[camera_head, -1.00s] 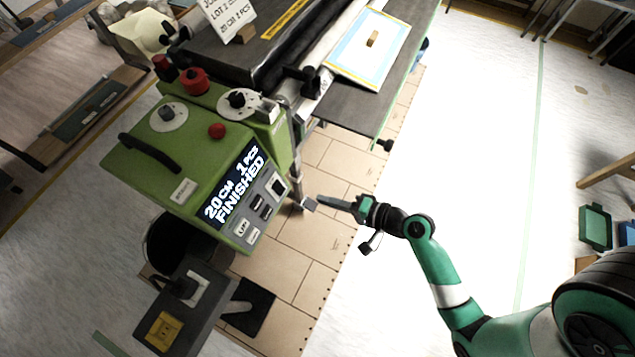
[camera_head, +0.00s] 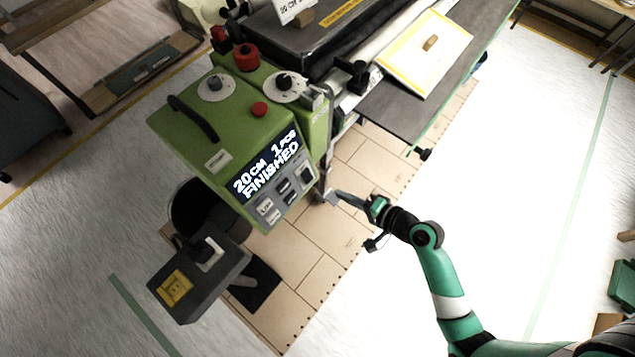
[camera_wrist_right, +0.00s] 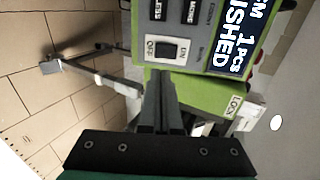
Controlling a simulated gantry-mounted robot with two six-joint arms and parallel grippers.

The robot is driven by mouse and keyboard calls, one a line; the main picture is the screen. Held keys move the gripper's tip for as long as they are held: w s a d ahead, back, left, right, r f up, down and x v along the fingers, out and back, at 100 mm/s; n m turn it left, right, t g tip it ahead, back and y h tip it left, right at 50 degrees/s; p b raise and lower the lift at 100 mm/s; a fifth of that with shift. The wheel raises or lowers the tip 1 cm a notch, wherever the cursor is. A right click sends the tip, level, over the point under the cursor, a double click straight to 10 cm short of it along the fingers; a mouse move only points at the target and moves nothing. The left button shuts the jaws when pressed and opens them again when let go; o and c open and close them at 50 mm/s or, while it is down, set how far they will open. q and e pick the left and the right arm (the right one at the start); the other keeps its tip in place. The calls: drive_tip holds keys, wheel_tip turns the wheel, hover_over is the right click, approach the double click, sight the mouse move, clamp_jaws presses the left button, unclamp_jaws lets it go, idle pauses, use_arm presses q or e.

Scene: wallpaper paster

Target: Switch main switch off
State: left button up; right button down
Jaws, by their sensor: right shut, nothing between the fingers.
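The green wallpaper paster (camera_head: 240,130) stands left of centre in the head view, its display reading "20CM 1PCS FINISHED". The main switch (camera_head: 307,174) is a black rocker on a pale plate at the right end of the control panel. In the right wrist view the switch (camera_wrist_right: 165,48) shows close up, with "OFF" lettered at one end. My right gripper (camera_head: 337,195) is shut and empty, to the lower right of the switch in the head view. In the wrist view its fingertips (camera_wrist_right: 158,78) lie just below the switch; contact cannot be told. My left gripper is out of view.
Other panel buttons (camera_head: 285,187) sit beside the switch. A metal post with a foot (camera_head: 328,195) stands close to my fingers. A dark pedal box (camera_head: 198,280) is at lower left. The pale floor (camera_head: 480,190) on the right is clear.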

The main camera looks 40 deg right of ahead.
sight(309, 180)
drive_tip(key=b+x, duration=0.3)
drive_tip(key=x, duration=0.7)
drive_tip(key=shift+f+b, duration=0.1)
drive_tip(key=shift+b, duration=0.2)
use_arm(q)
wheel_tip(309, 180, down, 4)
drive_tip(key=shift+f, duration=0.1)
use_arm(e)
drive_tip(key=shift+w+a, duration=0.15)
drive_tip(key=shift+w, duration=0.15)
